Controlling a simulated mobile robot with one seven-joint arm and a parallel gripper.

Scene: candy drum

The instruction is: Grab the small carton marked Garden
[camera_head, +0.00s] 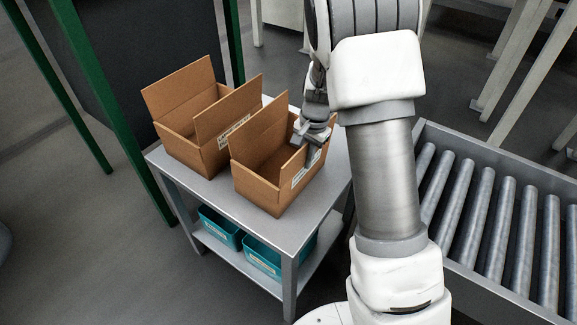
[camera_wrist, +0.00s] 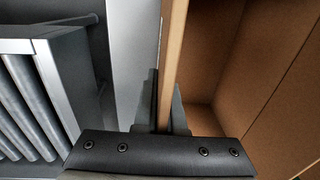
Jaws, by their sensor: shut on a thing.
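Two open brown cartons stand on a grey table in the head view. The front carton (camera_head: 258,188) has a white label on its right side, and the rear carton (camera_head: 190,146) has a similar label. The print is too small to read, so I cannot tell which is marked Garden. My gripper (camera_head: 312,138) is at the front carton's right wall. In the wrist view my gripper (camera_wrist: 166,105) has one finger on each side of the carton wall (camera_wrist: 175,45), shut on it. The carton appears to rest upright on the table.
The table (camera_head: 222,193) has a lower shelf with teal bins (camera_head: 221,228). A roller conveyor (camera_head: 490,215) lies to the right, also at left in the wrist view (camera_wrist: 30,95). A dark panel with green posts (camera_head: 115,130) stands behind left. The cartons stand close together.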

